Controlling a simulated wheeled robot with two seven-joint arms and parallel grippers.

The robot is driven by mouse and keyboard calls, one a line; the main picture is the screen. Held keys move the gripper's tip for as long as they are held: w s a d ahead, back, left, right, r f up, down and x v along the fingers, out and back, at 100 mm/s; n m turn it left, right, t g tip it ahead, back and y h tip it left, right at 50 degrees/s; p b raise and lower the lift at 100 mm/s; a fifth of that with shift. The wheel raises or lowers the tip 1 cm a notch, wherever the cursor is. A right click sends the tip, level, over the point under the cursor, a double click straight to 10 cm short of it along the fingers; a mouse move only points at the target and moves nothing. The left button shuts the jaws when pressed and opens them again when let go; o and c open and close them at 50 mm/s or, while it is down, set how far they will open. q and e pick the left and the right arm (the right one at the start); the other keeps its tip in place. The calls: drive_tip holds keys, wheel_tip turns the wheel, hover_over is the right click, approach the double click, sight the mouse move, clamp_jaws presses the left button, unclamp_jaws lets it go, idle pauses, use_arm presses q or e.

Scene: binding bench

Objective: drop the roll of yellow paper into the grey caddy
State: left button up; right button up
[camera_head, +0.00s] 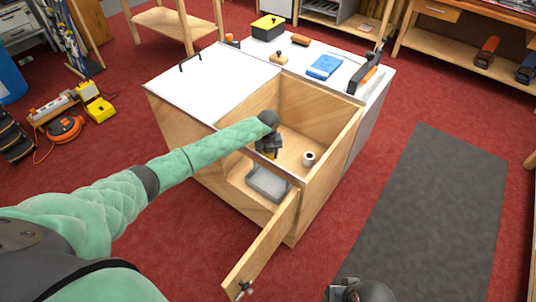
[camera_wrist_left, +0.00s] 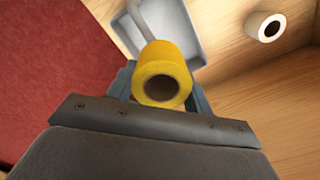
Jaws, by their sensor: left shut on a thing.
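The roll of yellow paper (camera_wrist_left: 163,72) is in my left gripper (camera_head: 268,147), with a finger on each side of it and its open end facing the wrist camera. The grey caddy (camera_head: 267,187) stands on the floor of the open wooden cabinet, below the gripper. In the left wrist view the caddy (camera_wrist_left: 186,22) lies beyond the roll, partly hidden by it. My right gripper (camera_head: 360,291) shows only in part at the bottom edge, and its jaws cannot be made out.
A white roll (camera_head: 308,158) stands in the cabinet to the right of the caddy. The cabinet's walls (camera_head: 335,147) surround the space, and its door (camera_head: 262,248) hangs open at the front. Tools and a blue packet (camera_head: 324,66) lie on the white top behind.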

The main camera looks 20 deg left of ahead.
use_arm(q)
drive_tip(key=o, duration=1.1)
drive_tip(key=shift+c, duration=0.2)
drive_tip(key=shift+r, duration=0.65)
wheel_tip(320, 180, up, 6)
drive_tip(key=b, duration=0.1)
drive_tip(key=shift+r, duration=0.25)
use_arm(e)
drive_tip(key=shift+w+a+f+y, duration=0.15)
drive_tip(key=shift+w+a+f, duration=0.05)
drive_tip(key=shift+a+f, duration=0.3)
drive_tip(key=shift+w+a+f+y, duration=0.15)
drive_tip(key=shift+a+f, duration=0.25)
drive_tip(key=shift+a, duration=0.05)
drive_tip(key=shift+d, duration=0.1)
